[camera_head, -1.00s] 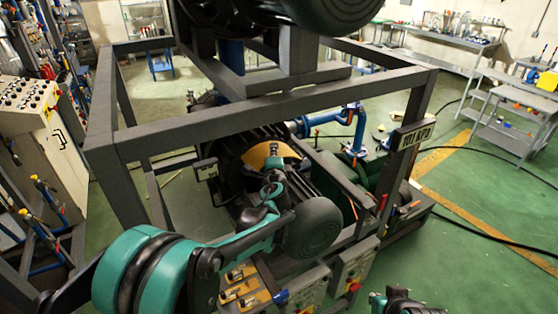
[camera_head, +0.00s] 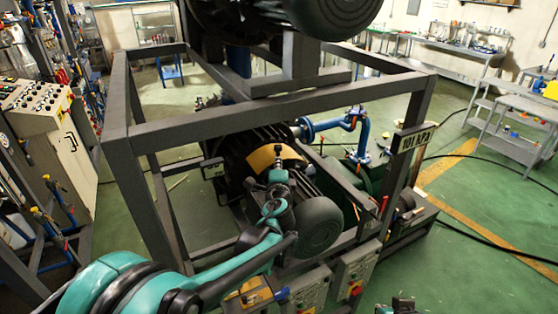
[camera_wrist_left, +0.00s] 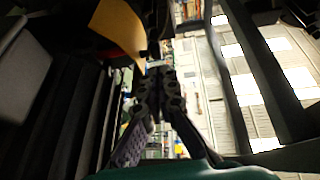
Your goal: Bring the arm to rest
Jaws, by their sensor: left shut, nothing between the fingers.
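My left arm comes in from the lower left in the head view and reaches inside the grey metal frame (camera_head: 270,110). My left gripper (camera_head: 277,165) is shut and empty. It is in front of the dark ribbed motor (camera_head: 243,150) with an orange-yellow band (camera_head: 274,157); I cannot tell whether it touches. In the left wrist view, the shut black fingers (camera_wrist_left: 160,75) show below and beside the yellow band (camera_wrist_left: 117,25). A small teal and black part of my right arm shows at the bottom edge of the head view; its gripper state cannot be made out.
Frame posts and beams surround my left arm, and another large motor (camera_head: 335,12) sits above. Control boxes (camera_head: 357,267) stand at the frame's lower front. A control cabinet (camera_head: 50,135) is at left. Metal benches (camera_head: 510,130) stand at right. The green floor (camera_head: 490,205) at right is mostly open, with black cables.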

